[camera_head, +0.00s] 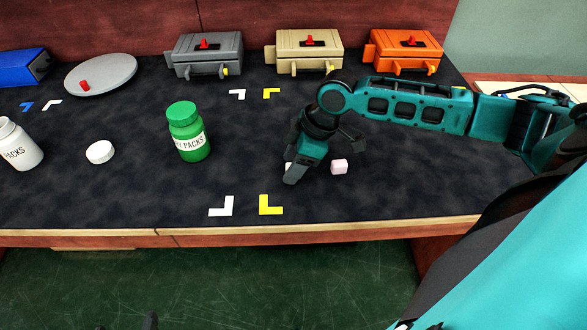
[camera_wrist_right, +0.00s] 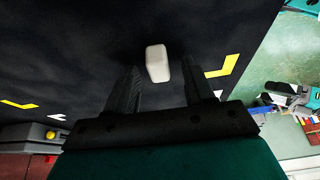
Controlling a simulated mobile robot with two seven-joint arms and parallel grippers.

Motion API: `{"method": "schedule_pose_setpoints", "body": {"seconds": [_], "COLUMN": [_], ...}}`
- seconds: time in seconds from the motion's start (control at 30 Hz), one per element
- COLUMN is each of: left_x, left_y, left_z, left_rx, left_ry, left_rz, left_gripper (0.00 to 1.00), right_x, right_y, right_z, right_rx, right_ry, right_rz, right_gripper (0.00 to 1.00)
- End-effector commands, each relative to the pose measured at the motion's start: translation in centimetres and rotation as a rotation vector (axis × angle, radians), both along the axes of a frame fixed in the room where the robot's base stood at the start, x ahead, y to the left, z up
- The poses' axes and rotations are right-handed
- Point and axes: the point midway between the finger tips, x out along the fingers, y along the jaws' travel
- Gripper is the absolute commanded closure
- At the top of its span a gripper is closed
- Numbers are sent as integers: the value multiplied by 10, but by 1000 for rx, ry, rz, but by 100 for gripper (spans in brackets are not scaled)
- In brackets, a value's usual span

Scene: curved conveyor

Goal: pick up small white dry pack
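The small white dry pack (camera_wrist_right: 157,63) lies on the dark table mat, just ahead of and between the fingertips in the right wrist view. In the head view only a sliver of white (camera_head: 288,166) shows beside my right gripper (camera_head: 301,168), which hides the rest. My right gripper, also in the wrist view (camera_wrist_right: 156,88), points down close to the table. Its fingers are apart with nothing clamped between them. A pale pink pack (camera_head: 339,167) lies just right of it. Only dark tips of what looks like my left gripper (camera_head: 150,321) show at the bottom edge.
A green bottle (camera_head: 188,135), a white lid (camera_head: 100,152) and a white bottle (camera_head: 18,146) stand to the left. Grey (camera_head: 207,58), beige (camera_head: 306,52) and orange (camera_head: 405,52) cases line the back. The mat between the green bottle and right gripper is clear.

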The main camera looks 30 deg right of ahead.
Motion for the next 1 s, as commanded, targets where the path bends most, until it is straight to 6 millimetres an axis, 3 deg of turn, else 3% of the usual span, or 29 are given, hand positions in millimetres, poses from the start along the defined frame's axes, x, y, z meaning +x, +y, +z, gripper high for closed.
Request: {"method": "schedule_pose_setpoints", "body": {"seconds": [0.07, 0.53, 0.87, 1.0], "left_x": [0, 1, 0, 0], "left_y": [0, 1, 3, 3], "left_z": [1, 0, -1, 3], "left_rx": [1, 2, 5, 6], "left_ry": [-1, -2, 2, 1], "left_rz": [-1, 2, 4, 5], "left_gripper": [11, 11, 11, 11], "right_x": [0, 0, 0, 0], "right_y": [0, 0, 0, 0], "right_z": [0, 0, 3, 19], "right_rx": [0, 1, 0, 0], "right_ry": [0, 1, 0, 0], "right_rz": [0, 0, 0, 0], "right_gripper": [54, 99, 100, 100]}}
